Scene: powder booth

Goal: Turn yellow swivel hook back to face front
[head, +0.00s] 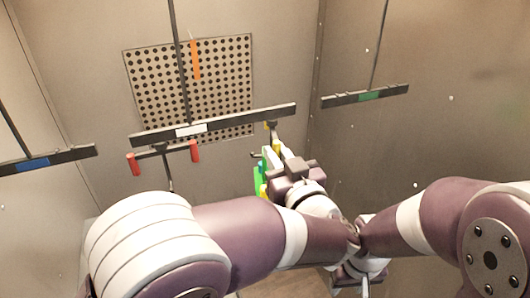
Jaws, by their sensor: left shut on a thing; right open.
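The yellow swivel hook (275,143) hangs below the right end of the white-labelled black bar (225,124). Only a small part of it shows. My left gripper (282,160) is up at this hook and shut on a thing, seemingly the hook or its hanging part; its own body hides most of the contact. Which way the hook faces cannot be told. My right gripper (363,280) is open, low in the picture, apart from the bar and partly cut off.
A blue-labelled bar (70,155) hangs at left, a green-labelled bar (340,98) at right. An orange strip (195,60) shows before the perforated panel (225,75). Free room lies below the green-labelled bar.

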